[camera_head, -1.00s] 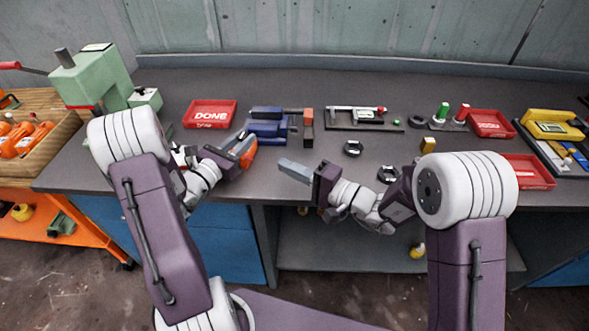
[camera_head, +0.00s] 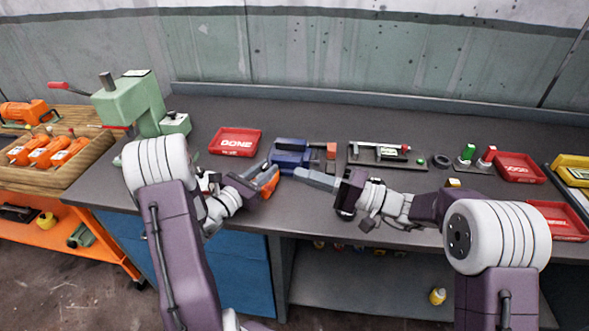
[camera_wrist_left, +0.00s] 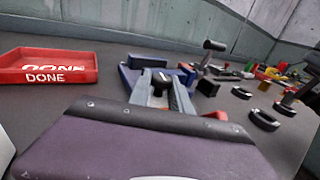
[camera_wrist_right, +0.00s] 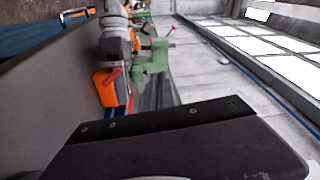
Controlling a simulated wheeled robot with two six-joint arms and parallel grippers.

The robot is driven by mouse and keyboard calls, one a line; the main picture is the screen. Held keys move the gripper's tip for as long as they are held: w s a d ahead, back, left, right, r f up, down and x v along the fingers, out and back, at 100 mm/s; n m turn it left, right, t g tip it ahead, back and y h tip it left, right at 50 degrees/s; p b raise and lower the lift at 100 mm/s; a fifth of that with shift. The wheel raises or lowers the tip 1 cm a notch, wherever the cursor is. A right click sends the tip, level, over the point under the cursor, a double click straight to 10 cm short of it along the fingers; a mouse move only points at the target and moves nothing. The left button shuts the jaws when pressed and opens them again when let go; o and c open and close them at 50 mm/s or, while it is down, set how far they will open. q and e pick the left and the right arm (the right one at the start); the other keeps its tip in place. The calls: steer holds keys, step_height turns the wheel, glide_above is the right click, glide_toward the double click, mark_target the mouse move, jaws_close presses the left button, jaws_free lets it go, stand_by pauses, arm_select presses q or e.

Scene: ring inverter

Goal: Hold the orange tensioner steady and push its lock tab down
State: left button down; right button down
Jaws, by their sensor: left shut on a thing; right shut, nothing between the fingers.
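The orange tensioner (camera_head: 267,181) is at my left gripper (camera_head: 257,177), near the front of the bench in the head view. The left gripper is shut on it; the grasp itself is partly hidden. In the right wrist view the tensioner (camera_wrist_right: 102,90) shows its orange body, with a small red part (camera_wrist_right: 112,75) on it that may be the lock tab. My right gripper (camera_head: 300,175) is shut and empty, its grey fingers pointing left toward the tensioner with a gap between. The left wrist view does not clearly show the tensioner.
A blue vise (camera_head: 292,155) stands just behind the gripper tips. A red DONE tray (camera_head: 235,141) lies behind the left gripper. A green press (camera_head: 135,105) stands at the left. A caliper in a dark tray (camera_head: 380,154) lies right of the vise. The back strip of the bench is clear.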

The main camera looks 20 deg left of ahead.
mark_target(270, 188)
steer(key=w+d+f+n+g+h, duration=0.2)
steer(key=w+f+n+g+h, duration=0.15)
steer(key=w+n, duration=0.45)
steer(key=x, duration=0.3)
steer(key=s+x, duration=0.1)
steer(key=x, duration=0.7)
steer(key=shift+s+d+f, duration=0.2)
steer(key=shift+s, duration=0.1)
steer(key=shift+s+f, duration=0.4)
steer(key=shift+s, duration=0.1)
